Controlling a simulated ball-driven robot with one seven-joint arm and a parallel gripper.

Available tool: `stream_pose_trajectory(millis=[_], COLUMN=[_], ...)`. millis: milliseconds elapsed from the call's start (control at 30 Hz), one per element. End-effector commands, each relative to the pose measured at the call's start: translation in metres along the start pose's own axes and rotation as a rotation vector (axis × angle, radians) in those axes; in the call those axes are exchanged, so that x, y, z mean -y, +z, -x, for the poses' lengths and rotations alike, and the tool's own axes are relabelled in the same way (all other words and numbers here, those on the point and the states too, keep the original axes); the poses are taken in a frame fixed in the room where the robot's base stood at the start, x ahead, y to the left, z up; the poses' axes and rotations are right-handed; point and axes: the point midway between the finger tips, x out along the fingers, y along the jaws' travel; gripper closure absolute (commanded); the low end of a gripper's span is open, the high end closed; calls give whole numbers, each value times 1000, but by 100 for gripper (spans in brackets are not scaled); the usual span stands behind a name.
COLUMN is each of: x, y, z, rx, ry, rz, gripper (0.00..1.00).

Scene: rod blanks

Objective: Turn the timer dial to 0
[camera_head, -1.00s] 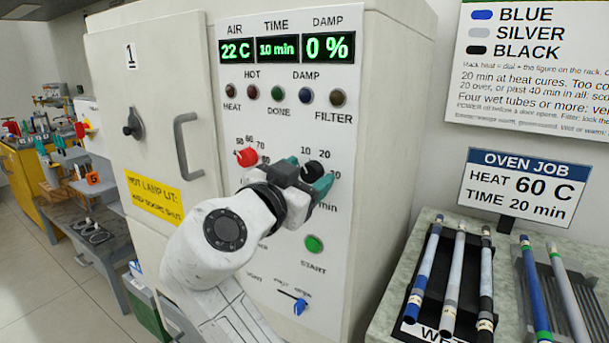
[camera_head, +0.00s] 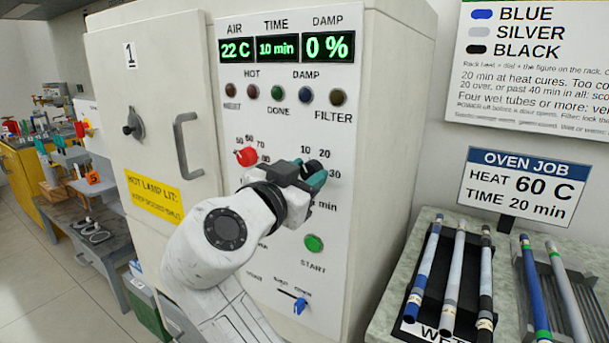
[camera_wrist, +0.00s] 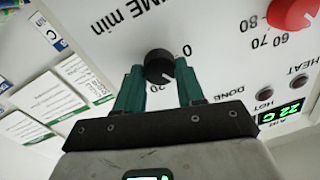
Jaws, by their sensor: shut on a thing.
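The timer dial (camera_head: 314,166) is a small black knob on the white oven panel, partly hidden by my gripper in the head view. It also shows in the wrist view (camera_wrist: 159,64), with a short white mark on its edge. My gripper (camera_head: 307,172) has its teal fingers on both sides of the dial, shut on it. The TIME display (camera_head: 277,48) reads 10 min. I cannot tell exactly which printed number the dial's mark faces.
The red heat dial (camera_head: 246,156) is just left of my gripper. A green START button (camera_head: 314,243) and a blue vent lever (camera_head: 300,305) are below. The oven door handle (camera_head: 188,145) stands out at left. Tubes lie in a black rack (camera_head: 462,270) at right.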

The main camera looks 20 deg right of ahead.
Motion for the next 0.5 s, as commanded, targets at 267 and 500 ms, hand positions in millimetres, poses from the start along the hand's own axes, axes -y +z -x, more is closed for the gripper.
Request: stream_pose_trajectory(millis=[267,500], x=[1,3], y=[-2,-4], z=[0,0], rx=[6,17], ry=[2,4], rz=[100,292], gripper=[92,92])
